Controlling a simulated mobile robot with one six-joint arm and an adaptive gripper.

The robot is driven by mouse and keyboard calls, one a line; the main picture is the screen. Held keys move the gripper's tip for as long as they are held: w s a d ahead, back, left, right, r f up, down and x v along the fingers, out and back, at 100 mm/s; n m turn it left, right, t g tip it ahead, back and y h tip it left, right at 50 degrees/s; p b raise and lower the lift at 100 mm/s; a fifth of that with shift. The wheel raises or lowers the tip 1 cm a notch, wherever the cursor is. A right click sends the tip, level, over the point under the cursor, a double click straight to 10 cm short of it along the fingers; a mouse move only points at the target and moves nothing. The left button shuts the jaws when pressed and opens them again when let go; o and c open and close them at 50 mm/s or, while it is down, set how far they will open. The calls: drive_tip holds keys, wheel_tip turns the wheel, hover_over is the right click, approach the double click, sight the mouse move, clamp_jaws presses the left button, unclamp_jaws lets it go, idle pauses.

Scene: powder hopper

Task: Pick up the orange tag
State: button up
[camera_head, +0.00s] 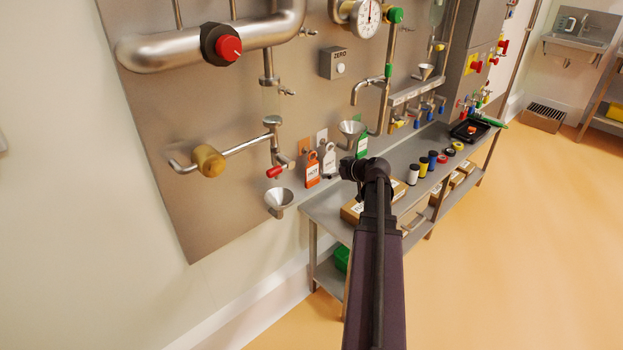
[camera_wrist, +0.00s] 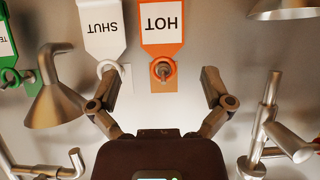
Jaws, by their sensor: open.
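The orange tag (camera_head: 312,174) hangs on the metal wall panel, low and left of my gripper. In the wrist view, which is upside down, the orange tag (camera_wrist: 162,24) reads "HOT", and its ring end sits on a small metal peg (camera_wrist: 161,71). My gripper (camera_wrist: 160,82) is open and empty, with one finger on each side of the peg and tag ring. I cannot tell how far the fingers are from the panel. In the head view my gripper (camera_head: 364,171) is seen from behind and its fingers are not clear.
A white "SHUT" tag (camera_wrist: 102,28) hangs close beside the orange one, near one finger. A green tag (camera_wrist: 8,45) and a metal funnel (camera_wrist: 56,104) are farther left. Pipe fittings (camera_wrist: 265,120) stick out at right. A steel bench (camera_head: 330,213) stands below with spools and boxes.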

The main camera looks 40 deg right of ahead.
sight(313, 172)
drive_tip(key=shift+b+x, duration=1.25)
drive_tip(key=shift+x, duration=1.85)
drive_tip(key=b+x, duration=0.2)
drive_tip(key=x, duration=0.2)
drive_tip(key=shift+f, duration=0.25)
drive_tip(key=shift+w+a+f+b, duration=0.1)
drive_tip(key=shift+w+f+b, duration=0.1)
drive_tip(key=shift+w+b, duration=0.2)
drive_tip(key=c, duration=0.8)
